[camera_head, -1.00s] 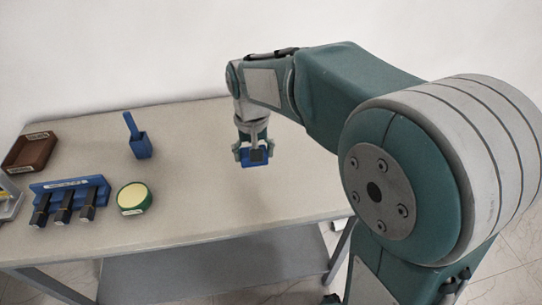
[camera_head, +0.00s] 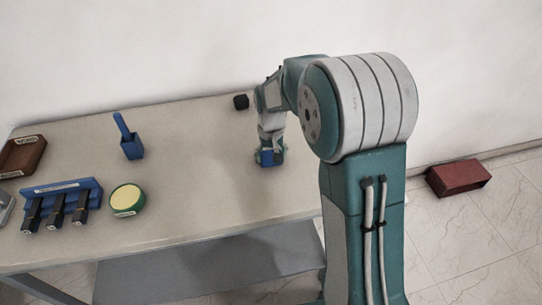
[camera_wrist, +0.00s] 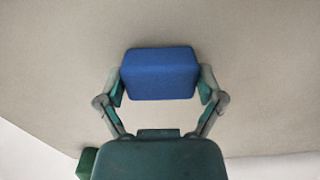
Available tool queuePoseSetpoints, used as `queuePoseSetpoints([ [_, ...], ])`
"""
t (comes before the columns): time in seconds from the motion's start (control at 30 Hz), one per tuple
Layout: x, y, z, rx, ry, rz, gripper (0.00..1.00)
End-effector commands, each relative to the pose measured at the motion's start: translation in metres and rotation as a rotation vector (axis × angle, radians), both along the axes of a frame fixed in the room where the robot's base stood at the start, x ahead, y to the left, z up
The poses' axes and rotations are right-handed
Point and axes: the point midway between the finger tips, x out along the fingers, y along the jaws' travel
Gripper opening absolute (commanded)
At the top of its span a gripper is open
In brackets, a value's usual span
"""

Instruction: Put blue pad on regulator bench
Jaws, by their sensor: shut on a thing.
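The blue pad (camera_head: 268,158) is a small blue block in my gripper (camera_head: 270,150). It also shows in the wrist view (camera_wrist: 160,73), level between the two fingers of my gripper (camera_wrist: 161,85), which are shut on its left and right sides. The pad is over the right part of the beige bench top (camera_head: 205,185). I cannot tell whether it touches the top or is just above it.
A black cube (camera_head: 240,101) sits at the back. A red box (camera_head: 458,178) lies on the floor.

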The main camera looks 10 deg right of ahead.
Motion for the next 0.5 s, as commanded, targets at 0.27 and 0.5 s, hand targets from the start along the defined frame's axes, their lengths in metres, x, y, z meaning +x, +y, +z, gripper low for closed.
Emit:
queuePoseSetpoints([
  [0.27, 0.0000, 0.0002, -0.0031, 0.000, -0.001, 0.000, 0.29],
  [0.5, -0.0001, 0.0001, -0.0043, 0.000, -0.001, 0.000, 1.00],
])
